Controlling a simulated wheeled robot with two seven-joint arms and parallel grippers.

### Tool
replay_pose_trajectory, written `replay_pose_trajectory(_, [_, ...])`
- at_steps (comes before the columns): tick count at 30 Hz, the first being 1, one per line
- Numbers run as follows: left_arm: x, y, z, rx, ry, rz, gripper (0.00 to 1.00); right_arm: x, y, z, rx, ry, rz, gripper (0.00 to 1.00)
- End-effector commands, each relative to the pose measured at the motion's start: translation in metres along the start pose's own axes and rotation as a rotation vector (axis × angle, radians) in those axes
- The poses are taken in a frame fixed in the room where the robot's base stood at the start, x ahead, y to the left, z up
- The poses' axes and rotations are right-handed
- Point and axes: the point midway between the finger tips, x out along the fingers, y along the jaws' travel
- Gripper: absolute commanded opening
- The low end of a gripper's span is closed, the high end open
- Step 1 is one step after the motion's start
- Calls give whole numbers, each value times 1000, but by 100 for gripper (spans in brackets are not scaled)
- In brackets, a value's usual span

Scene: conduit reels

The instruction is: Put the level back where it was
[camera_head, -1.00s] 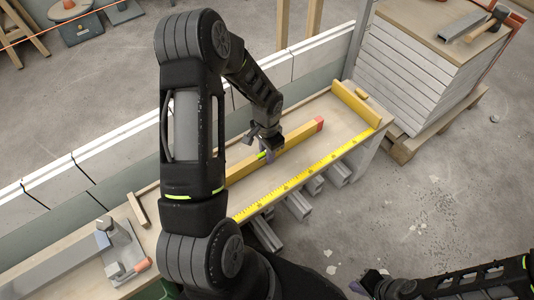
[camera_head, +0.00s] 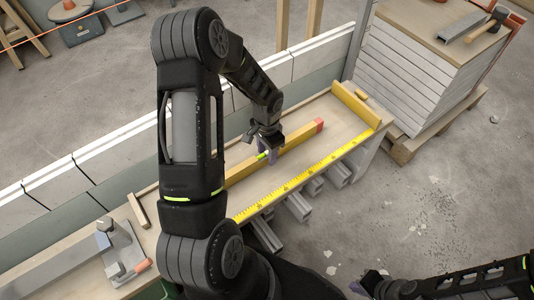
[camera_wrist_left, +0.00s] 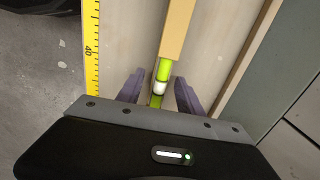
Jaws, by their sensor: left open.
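The level is a long yellow bar (camera_head: 296,139) with a red end, lying on the wooden bench top (camera_head: 335,115) in the head view. In the left wrist view, the level (camera_wrist_left: 178,28) runs up from between my fingers, with its green vial (camera_wrist_left: 162,78) showing. My left gripper (camera_head: 265,151) is over the level; its purple fingers (camera_wrist_left: 160,92) are open, one on each side of the vial, with gaps. Part of the level is hidden behind my left arm. My right gripper (camera_head: 362,286) is at the bottom edge, away from the bench; its jaws are unclear.
A yellow measuring tape (camera_head: 305,175) runs along the bench's front edge. A yellow block (camera_head: 354,105) crosses the bench's far end. A grey tool (camera_head: 122,250) stands at the left end. Grey profiles (camera_head: 298,206) stick out below. A pallet stack (camera_head: 430,70) stands at the right.

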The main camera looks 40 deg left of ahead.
Motion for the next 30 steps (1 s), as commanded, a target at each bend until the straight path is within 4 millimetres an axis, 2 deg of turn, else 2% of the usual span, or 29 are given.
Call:
replay_pose_trajectory(9, [-66, -1, -1, 0, 4, -3, 43, -13, -5, 0, -1, 0, 0, 0])
replay_pose_trajectory(15, [-99, 0, -1, 1, 4, -2, 43, -18, -7, 0, -1, 0, 0, 0])
replay_pose_trajectory(20, [-109, 0, 0, 1, 2, 0, 43, -19, -7, 0, 0, 0, 0, 0])
replay_pose_trajectory(30, [-109, 0, 0, 1, 1, 0, 43, -18, -7, 0, 0, 0, 0, 0])
